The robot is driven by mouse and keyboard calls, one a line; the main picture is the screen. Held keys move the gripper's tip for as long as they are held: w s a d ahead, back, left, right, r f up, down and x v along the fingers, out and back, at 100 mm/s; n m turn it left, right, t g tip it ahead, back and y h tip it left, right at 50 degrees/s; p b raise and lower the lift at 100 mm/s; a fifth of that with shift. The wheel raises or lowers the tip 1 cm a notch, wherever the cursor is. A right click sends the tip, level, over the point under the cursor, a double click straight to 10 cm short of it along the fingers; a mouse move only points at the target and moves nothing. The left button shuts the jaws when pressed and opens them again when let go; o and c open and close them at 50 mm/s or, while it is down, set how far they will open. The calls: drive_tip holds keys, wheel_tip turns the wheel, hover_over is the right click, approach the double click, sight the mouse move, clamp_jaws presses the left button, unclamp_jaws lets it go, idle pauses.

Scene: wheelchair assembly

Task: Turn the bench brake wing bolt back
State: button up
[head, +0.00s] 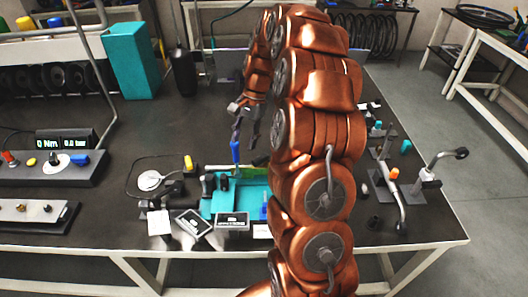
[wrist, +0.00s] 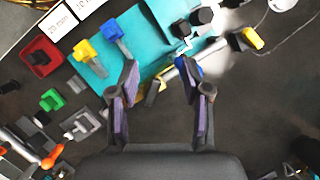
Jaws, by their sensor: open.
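My gripper (head: 244,140) is open above the bench, beside the teal tray (head: 222,207). In the wrist view its two fingers (wrist: 161,68) stand apart with nothing held between them. A blue upright piece (head: 235,152) shows at the fingertips in the head view; a blue part (wrist: 186,66) is also by the right fingertip in the wrist view. A yellow winged knob (wrist: 86,50) and a blue winged knob (wrist: 113,32) lie left of the fingers. I cannot tell which piece is the bench brake wing bolt. My arm hides part of the bench in the head view.
A grey rod (wrist: 178,70) crosses near the right finger. A yellow-capped black part (head: 188,162) stands left of the tray. Green (head: 405,146) and orange (head: 393,174) fixture parts stand right of my arm.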

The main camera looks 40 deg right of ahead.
sight(263, 156)
drive_tip(key=w+d+f+m, duration=0.2)
drive_tip(key=d+f+m, duration=0.35)
drive_tip(key=d, duration=0.65)
drive_tip(key=shift+n+t, duration=0.4)
drive_tip(key=shift+n, duration=0.05)
drive_tip(key=shift+p+x, duration=1.85)
drive_tip(key=shift+x, duration=2.4)
clamp_jaws()
